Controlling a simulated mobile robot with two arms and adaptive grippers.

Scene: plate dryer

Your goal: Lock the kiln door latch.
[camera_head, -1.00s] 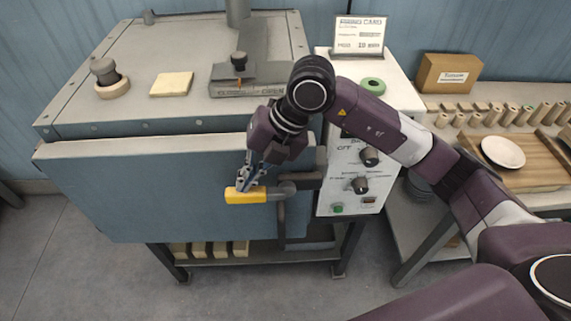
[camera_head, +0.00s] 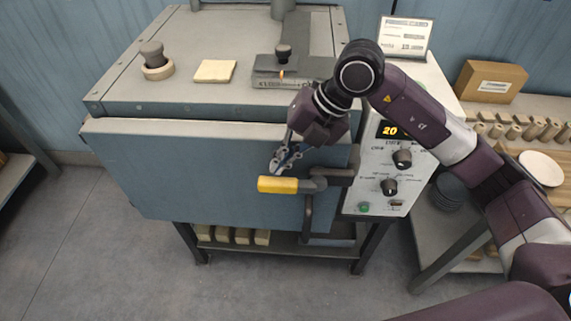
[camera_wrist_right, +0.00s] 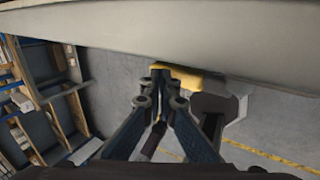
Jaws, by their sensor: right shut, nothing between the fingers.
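The kiln (camera_head: 150,88) has a blue-grey front door (camera_head: 190,180), which stands across its front. I cannot tell whether the door is fully closed. The latch has a yellow handle grip (camera_head: 276,185) pointing left, on a dark arm and bracket (camera_head: 338,177) at the door's right side. My right gripper (camera_head: 277,167) is shut and empty, with its fingertips just above the yellow grip. In the right wrist view the closed fingers (camera_wrist_right: 160,104) point toward the yellow grip (camera_wrist_right: 196,79); I cannot tell whether they touch it. My left gripper is out of view.
The control panel (camera_head: 385,165) with knobs and a lit display stands right of the door. A dark vertical handle (camera_head: 307,217) hangs below the latch. A side table (camera_head: 425,225) with wooden pieces stands at the right. The floor (camera_head: 105,250) in front is clear.

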